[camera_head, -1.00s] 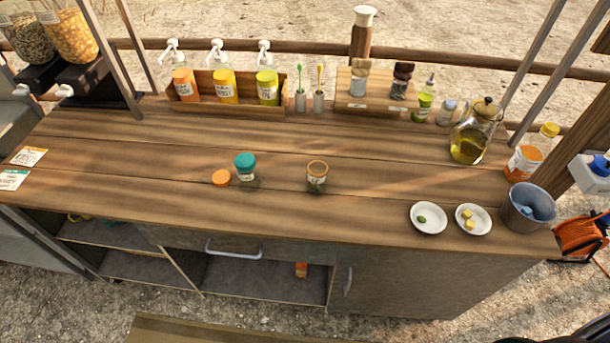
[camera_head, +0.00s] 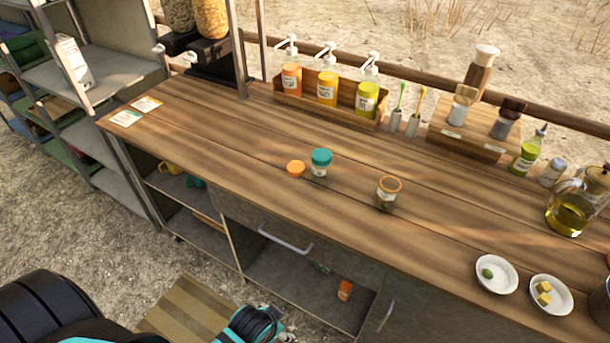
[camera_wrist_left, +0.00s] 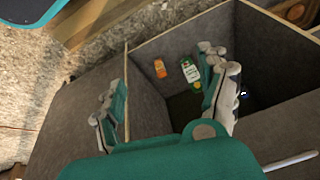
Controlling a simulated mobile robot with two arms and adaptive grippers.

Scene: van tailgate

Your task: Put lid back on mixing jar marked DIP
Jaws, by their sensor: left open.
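An orange lid (camera_head: 295,168) lies flat on the wooden counter, just left of a small jar with a teal lid (camera_head: 320,163). To their right stands an upright open jar (camera_head: 388,193) with an orange rim, a pale label and something green inside. The jar labels are too small to read, so I cannot tell which says DIP. My left gripper (camera_head: 258,326) is low at the bottom of the head view, below and in front of the counter. In the left wrist view its fingers (camera_wrist_left: 165,95) are apart and empty, above the open lower shelf. My right gripper is not seen.
Pump bottles in a wooden box (camera_head: 328,105), brushes and a wooden block (camera_head: 467,138) line the back. A glass jug (camera_head: 572,215) and two dishes (camera_head: 495,274) stand at the right.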

